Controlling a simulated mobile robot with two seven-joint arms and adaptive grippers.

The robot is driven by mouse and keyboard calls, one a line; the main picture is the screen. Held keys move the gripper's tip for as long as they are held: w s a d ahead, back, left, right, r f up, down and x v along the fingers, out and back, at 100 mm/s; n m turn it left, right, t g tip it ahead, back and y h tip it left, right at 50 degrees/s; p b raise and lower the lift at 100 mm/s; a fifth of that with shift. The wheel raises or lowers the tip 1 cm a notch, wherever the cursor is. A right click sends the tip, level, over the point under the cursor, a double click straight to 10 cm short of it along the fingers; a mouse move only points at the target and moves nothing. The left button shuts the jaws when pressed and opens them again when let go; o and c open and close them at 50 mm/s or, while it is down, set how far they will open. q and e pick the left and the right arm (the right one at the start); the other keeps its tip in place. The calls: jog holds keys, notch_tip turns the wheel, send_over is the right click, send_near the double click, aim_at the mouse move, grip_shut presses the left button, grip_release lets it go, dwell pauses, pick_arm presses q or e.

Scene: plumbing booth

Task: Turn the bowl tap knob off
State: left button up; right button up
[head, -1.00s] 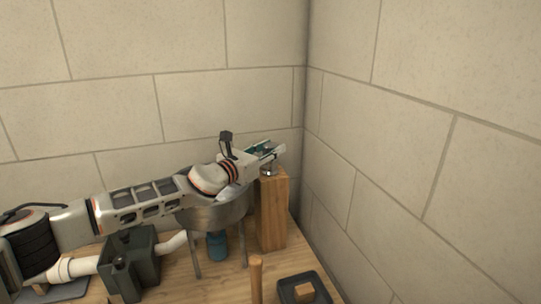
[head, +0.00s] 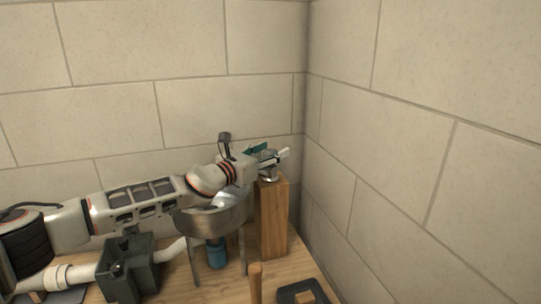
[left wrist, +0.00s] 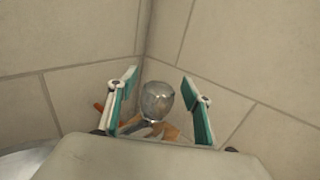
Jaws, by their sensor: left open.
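The bowl tap knob (left wrist: 158,101) is a rounded metal piece in the left wrist view. It sits between the two open fingers of my left gripper (left wrist: 160,97), with a gap on each side. In the head view my left gripper (head: 273,157) is at the top of a wooden post (head: 272,220), and a bit of the metal tap (head: 269,178) shows under the fingers. The metal bowl (head: 213,217) stands to the left of the post, partly under my left arm. My right gripper is not in view.
A dark green box-shaped fitting (head: 129,268) with white pipe (head: 72,276) stands at the lower left. A black tray (head: 302,293) and an upright wooden handle (head: 256,283) are at the front. Tiled walls meet in a corner close behind the post.

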aim_at(271, 151)
pick_arm(q)
notch_tip(271, 151, up, 9)
jog(key=shift+f, duration=0.1)
dwell(0.4)
